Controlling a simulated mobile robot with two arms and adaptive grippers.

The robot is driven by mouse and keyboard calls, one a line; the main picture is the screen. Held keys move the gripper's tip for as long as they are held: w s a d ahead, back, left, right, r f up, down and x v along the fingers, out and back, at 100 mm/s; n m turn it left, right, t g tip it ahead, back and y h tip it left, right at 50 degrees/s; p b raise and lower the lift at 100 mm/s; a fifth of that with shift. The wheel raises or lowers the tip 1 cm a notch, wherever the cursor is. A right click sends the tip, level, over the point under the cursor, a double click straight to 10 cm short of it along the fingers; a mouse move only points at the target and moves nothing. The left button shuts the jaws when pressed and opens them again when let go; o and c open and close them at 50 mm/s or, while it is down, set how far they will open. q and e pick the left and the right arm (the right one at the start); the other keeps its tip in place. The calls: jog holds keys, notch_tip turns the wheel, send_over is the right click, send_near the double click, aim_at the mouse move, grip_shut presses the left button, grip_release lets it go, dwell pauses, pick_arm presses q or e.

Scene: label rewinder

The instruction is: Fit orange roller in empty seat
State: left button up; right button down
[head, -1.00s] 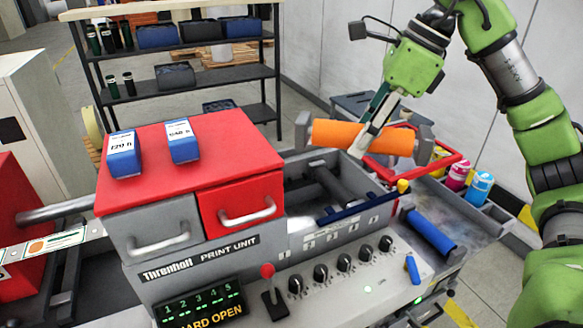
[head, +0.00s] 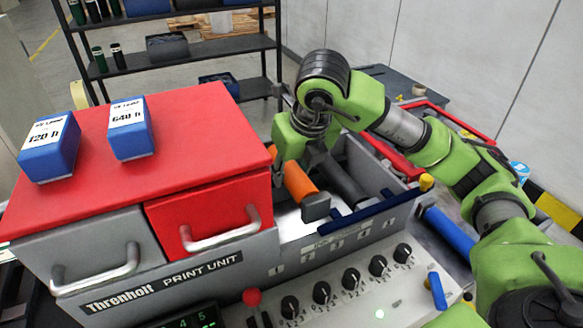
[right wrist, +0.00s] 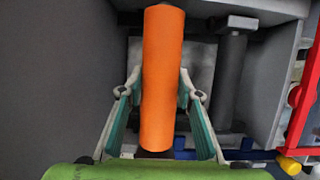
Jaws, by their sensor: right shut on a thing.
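The orange roller (head: 297,183) is at the left end of the open bay of the print unit, its near end with a grey block pointing toward the front wall. My right gripper (right wrist: 160,92) is shut on the roller, one finger on each side; in the head view its fingers are mostly hidden behind my arm. In the right wrist view the orange roller (right wrist: 162,55) lies lengthwise, beside and roughly parallel to a dark grey roller (right wrist: 230,80). The empty seat is hidden under the orange roller; I cannot tell whether the ends rest in it. My left gripper is out of view.
The red-topped housing (head: 190,125) with two blue boxes stands close left of the bay. A dark blue bar (head: 350,214) runs along the bay's front wall, above a row of knobs. A red frame (head: 465,122) lies at the right. A blue roller (head: 448,231) sits at the right front.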

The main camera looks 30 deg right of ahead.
jog(key=shift+s+a+f, duration=0.1)
jog(key=shift+f, duration=0.2)
jog(key=shift+f+b, duration=0.45)
jog(key=shift+f, duration=0.15)
notch_tip(320, 180, down, 2)
jog(key=shift+f+b, duration=0.1)
jog(key=shift+b, duration=0.5)
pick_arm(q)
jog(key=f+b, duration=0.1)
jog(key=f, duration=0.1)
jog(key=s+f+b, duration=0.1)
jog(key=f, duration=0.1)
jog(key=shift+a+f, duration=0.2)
pick_arm(e)
notch_tip(320, 180, down, 2)
jog(key=shift+f, duration=0.1)
pick_arm(q)
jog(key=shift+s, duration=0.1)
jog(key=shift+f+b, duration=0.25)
jog(key=shift+b, duration=0.05)
pick_arm(e)
jog(key=shift+f, duration=0.2)
